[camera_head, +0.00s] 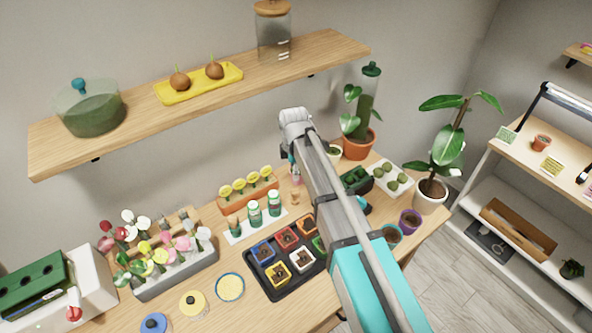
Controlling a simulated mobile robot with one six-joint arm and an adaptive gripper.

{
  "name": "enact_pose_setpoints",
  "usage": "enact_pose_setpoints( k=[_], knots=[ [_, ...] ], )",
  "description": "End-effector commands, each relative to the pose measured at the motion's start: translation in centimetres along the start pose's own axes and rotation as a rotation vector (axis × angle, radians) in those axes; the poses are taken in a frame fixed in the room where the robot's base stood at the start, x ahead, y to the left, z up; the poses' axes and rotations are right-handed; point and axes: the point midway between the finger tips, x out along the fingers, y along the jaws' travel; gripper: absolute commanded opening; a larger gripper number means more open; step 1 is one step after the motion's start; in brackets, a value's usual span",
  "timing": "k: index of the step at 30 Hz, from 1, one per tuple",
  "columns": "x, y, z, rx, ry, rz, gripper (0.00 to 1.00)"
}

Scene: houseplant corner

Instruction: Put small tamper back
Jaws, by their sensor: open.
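My arm reaches up across the middle of the table and bends down at its far end. My gripper (293,168) points down behind the arm, partly hidden, with its jaws open. A small light-brown wooden piece (294,198) stands on the table just below it; it may be the small tamper, but it is too small to be sure. I cannot tell whether the gripper touches it. A green block with dark holes (35,290) sits on a white box at the far left. A red-headed piece (74,313) is at its front.
A black tray of coloured pots (267,277), green-labelled bottles (254,214), an orange rack with yellow discs (246,199) and a grey flower holder (178,268) crowd the table. A wooden shelf (140,118) overhangs the back. Potted plants stand right, including a white pot (430,196).

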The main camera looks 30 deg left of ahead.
Motion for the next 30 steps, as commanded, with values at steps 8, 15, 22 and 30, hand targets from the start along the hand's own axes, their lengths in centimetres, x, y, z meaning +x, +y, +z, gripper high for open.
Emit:
enact_pose_setpoints(
  k=[8,15,22,30],
  knots=[
    [0.0,0.0,0.0,0.0,0.0,0.0,0.77],
    [0.0,0.0,0.0,0.0,0.0,0.0,0.77],
    [0.0,-0.1,0.3,0.011,0.0,0.0,0.77],
    [0.0,-1.9,5.0,0.185,0.0,0.0,0.77]
  ],
)
